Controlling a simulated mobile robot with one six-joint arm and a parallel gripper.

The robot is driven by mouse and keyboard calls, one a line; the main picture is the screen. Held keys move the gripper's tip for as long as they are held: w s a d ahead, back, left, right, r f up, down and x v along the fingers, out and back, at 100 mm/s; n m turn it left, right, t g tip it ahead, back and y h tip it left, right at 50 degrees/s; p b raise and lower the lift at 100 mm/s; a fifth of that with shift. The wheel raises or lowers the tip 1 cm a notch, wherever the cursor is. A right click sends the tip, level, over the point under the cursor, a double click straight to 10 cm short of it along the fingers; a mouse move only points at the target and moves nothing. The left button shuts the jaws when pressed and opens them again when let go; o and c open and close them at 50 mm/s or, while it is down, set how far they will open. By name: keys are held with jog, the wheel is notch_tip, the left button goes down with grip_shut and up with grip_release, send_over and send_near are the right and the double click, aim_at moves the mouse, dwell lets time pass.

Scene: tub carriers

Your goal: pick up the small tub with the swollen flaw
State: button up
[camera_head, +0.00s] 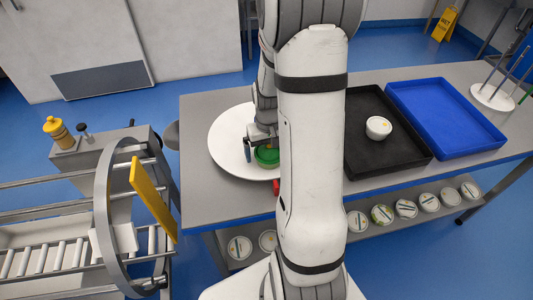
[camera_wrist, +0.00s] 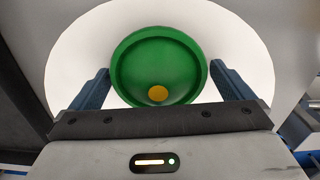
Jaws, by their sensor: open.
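A small tub with a green lid (camera_head: 267,156) stands on a round white disc (camera_head: 226,138) on the table. In the wrist view the green lid (camera_wrist: 158,66) has a raised rim and a yellow round spot near its lower edge. My gripper (camera_wrist: 160,85) is open, with one blue finger on each side of the green tub; the fingers look apart from it. In the head view my gripper (camera_head: 255,150) is at the disc, partly hidden by my arm. A white tub (camera_head: 378,127) with a small yellow mark sits in the black tray. I cannot make out swelling on either.
The black tray (camera_head: 411,163) and an empty blue tray (camera_head: 440,112) lie on the table's right. Several lidded tubs (camera_head: 382,214) stand on the shelf below. A ring-shaped machine with rails (camera_head: 105,215) is at the left. A rack of rods (camera_head: 492,97) stands far right.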

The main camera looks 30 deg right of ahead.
jog(key=shift+c, duration=0.6)
jog(key=c, duration=0.9)
jog(key=shift+r, duration=0.1)
jog(key=shift+c, duration=0.2)
